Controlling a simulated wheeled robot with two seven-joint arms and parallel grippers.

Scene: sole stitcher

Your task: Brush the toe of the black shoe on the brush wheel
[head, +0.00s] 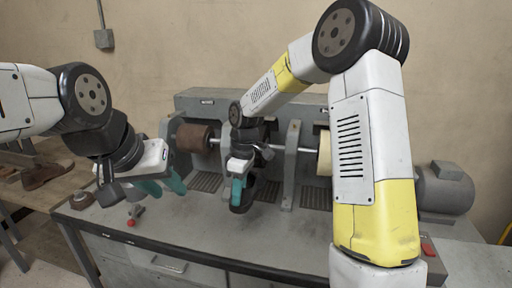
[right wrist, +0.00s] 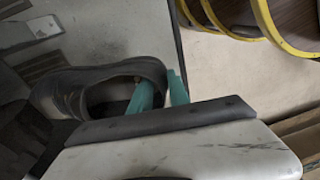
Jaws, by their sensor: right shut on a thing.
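The black shoe (head: 249,192) is in my right gripper (head: 238,190), in front of the grinding machine. In the right wrist view the teal fingers (right wrist: 160,95) pinch the rim at one end of the shoe opening, and the shoe (right wrist: 62,88) extends to the left. The brown wheel (head: 195,138), which looks like the brush wheel, sits on the shaft to the left of the shoe, with a gap between them. My left gripper (head: 162,187) is empty, its teal fingers apart, in front of and below the brown wheel.
A cream wheel (head: 324,153) sits farther right on the shaft, partly behind my right arm. Grey uprights (head: 291,160) stand between the bays. A red knob (head: 131,222) is at the bench's front left. Brown shoes (head: 42,174) lie on a side table. A motor (head: 445,190) stands right.

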